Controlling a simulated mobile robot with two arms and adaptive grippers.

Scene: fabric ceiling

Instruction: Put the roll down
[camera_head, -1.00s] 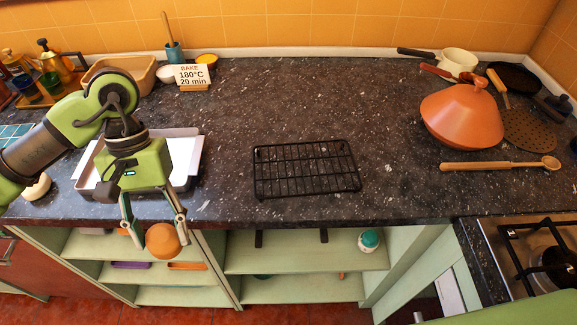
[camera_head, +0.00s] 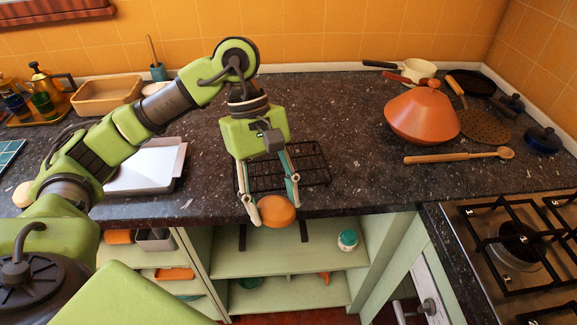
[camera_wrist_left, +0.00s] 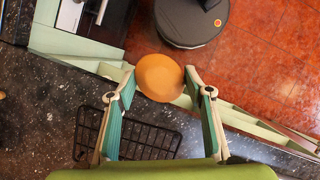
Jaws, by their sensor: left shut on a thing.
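The roll (camera_head: 277,211) is a round orange-brown bun. My left gripper (camera_head: 275,213) is shut on it and holds it near the counter's front edge, in front of the black wire cooling rack (camera_head: 313,165). In the left wrist view the roll (camera_wrist_left: 159,77) sits between the two fingertips (camera_wrist_left: 162,84), with floor and cabinet edge behind it. The rack (camera_wrist_left: 150,141) shows there below the roll, partly behind the fingers. In the head view my left arm and gripper cover the rack's left part. My right gripper is not in view.
A white-lined tray (camera_head: 147,165) lies on the counter left of the rack. An orange tagine (camera_head: 422,113) and a wooden spoon (camera_head: 459,156) are to the right, and a gas stove (camera_head: 515,245) is at the front right. Open shelves (camera_head: 290,250) are below the counter.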

